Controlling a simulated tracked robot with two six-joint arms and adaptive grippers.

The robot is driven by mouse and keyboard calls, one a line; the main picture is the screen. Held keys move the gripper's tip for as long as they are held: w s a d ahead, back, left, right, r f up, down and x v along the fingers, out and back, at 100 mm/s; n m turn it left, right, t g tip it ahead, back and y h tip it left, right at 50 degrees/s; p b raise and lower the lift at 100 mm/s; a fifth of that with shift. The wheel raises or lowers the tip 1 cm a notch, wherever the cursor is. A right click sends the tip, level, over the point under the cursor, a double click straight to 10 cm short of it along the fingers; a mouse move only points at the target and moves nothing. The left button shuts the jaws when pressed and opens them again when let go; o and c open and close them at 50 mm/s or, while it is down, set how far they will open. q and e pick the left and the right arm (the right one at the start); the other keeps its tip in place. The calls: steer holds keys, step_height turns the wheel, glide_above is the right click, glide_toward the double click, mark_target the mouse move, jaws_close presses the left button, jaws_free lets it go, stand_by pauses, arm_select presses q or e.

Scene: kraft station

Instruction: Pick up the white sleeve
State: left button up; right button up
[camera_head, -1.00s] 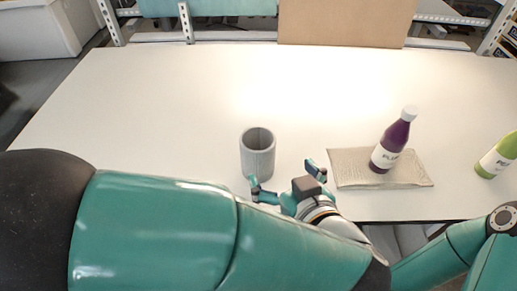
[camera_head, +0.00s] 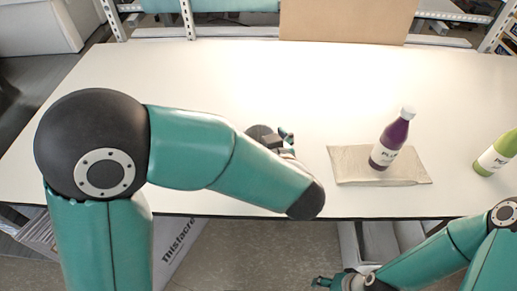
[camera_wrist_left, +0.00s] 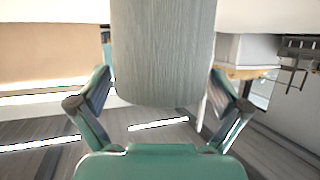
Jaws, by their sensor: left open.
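The sleeve (camera_head: 262,132) looks like a pale grey hollow cylinder. In the head view only its dark open top shows behind my left arm; the rest is hidden. In the left wrist view the sleeve (camera_wrist_left: 162,50) fills the upper middle, between the two fingers. My left gripper (camera_head: 284,140) is open, with a finger on either side of the sleeve in the wrist view; I cannot tell whether they touch it. My right gripper (camera_head: 325,282) shows only partly at the bottom edge, below the table front, and its jaws are unclear.
A purple bottle (camera_head: 388,148) stands on a flat beige padded envelope (camera_head: 345,165) to the right. A green bottle (camera_head: 492,158) stands at the right edge. A brown board (camera_head: 345,22) is at the back. The rear of the white table (camera_head: 200,75) is clear.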

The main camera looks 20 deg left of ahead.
arm_select(q)
steer(key=shift+w+a, duration=0.1)
steer(key=c, duration=0.6)
steer(key=shift+r, duration=0.15)
